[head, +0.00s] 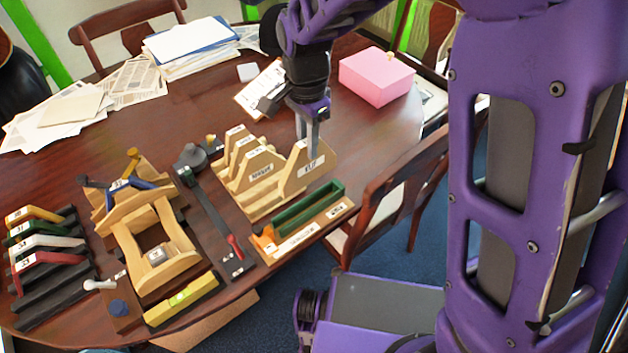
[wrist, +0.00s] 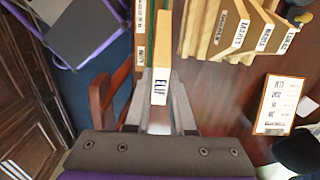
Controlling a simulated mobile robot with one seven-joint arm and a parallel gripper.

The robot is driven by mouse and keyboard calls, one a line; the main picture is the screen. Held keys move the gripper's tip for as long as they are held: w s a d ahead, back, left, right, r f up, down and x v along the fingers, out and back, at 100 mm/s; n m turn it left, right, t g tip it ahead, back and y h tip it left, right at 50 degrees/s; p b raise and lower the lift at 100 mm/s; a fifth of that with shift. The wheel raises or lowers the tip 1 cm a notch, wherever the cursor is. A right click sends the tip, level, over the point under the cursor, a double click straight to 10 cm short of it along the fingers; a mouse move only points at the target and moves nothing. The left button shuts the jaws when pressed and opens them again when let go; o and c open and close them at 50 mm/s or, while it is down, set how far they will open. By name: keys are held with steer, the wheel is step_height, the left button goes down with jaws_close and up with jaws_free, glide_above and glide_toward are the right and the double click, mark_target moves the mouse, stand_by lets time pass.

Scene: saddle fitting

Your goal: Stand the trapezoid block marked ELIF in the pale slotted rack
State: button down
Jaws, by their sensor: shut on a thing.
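The pale wooden trapezoid block marked ELIF (head: 309,170) is upright in my gripper (head: 313,146), at the right end of the pale slotted rack (head: 262,212). In the wrist view the block (wrist: 162,50) points away between the two fingers of my gripper (wrist: 160,98), its ELIF label close to them. My gripper is shut on it. Several other labelled trapezoid blocks (head: 261,172) stand in the rack, and they show to the right of the held block in the wrist view (wrist: 232,35). I cannot tell whether the ELIF block's lower edge touches the rack.
A tray with a green trough (head: 308,211) lies in front of the rack. A black tool with a red tip (head: 215,215) and a wooden saddle stand (head: 150,235) are left. A pink box (head: 377,76) and a clipboard (head: 258,92) lie behind. A chair (head: 390,190) stands right.

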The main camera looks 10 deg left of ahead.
steer(key=w+a, duration=0.2)
steer(key=a, duration=0.8)
steer(key=shift+s+a+f+b, duration=0.1)
steer(key=shift+f+b, duration=1.35)
steer(key=shift+f, duration=2.05)
steer(key=shift+f+b, duration=1.15)
steer(key=shift+f, duration=0.95)
steer(key=shift+c, duration=1.4)
jaws_free()
steer(key=shift+r+p, duration=1.8)
steer(key=shift+r, duration=0.75)
